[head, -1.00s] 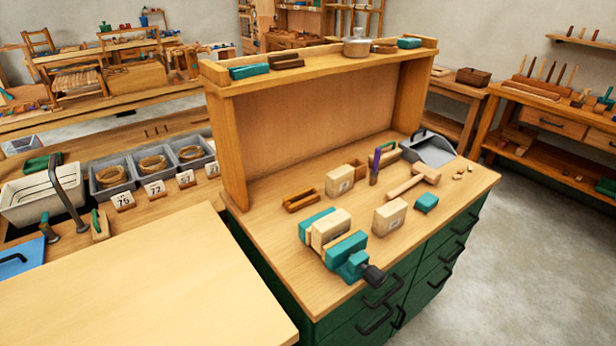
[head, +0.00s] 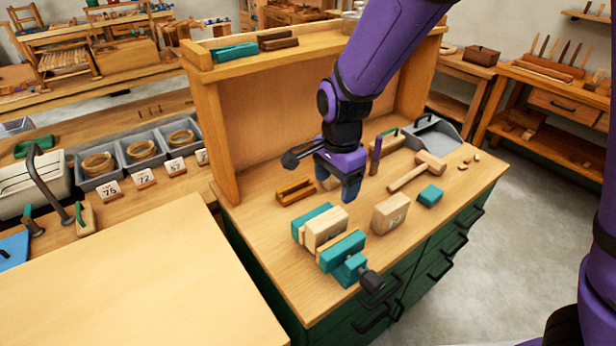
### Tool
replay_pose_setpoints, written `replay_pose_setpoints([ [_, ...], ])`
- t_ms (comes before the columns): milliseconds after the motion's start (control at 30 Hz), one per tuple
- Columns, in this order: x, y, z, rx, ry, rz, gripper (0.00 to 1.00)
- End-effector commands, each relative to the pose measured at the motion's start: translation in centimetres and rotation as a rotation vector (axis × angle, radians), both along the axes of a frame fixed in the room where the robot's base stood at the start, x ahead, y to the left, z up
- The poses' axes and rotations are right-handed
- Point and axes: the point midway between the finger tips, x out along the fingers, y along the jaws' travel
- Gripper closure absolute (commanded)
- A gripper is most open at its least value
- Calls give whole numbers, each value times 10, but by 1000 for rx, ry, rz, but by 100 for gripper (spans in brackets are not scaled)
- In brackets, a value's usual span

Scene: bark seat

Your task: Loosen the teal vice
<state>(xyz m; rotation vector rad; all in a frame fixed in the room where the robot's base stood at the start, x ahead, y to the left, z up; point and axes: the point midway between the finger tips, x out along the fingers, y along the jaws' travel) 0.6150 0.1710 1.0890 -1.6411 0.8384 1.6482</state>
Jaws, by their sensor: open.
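The teal vice (head: 342,246) sits at the front edge of the wooden workbench. A pale wooden block (head: 325,229) stands between its jaws. Its dark handle knob (head: 371,281) points out over the bench's front edge, toward the drawers. My gripper (head: 345,192) is open and empty, pointing down above the bench, behind the vice and apart from it. My purple arm reaches in from the top and hides part of the bench's back panel and shelf.
A pale block (head: 390,214) and a small teal block (head: 430,195) stand right of the vice. A wooden mallet (head: 418,172), a dustpan (head: 432,135) and a small wooden tray (head: 295,191) lie further back. The raised shelf (head: 215,68) stands behind. The left tabletop (head: 130,285) is bare.

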Motion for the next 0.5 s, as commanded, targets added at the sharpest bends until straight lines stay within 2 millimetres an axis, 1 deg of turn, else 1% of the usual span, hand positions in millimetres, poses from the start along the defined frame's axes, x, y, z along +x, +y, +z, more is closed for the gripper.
replay_pose_setpoints([
  [100, 0, 6, -9, -12, 4, -21, 26],
  [267, 0, 7, -20, -14, 3, -26, 26],
  [367, 0, 6, -33, -14, 5, -26, 26],
  [500, 0, 6, -57, -15, 6, -26, 26],
])
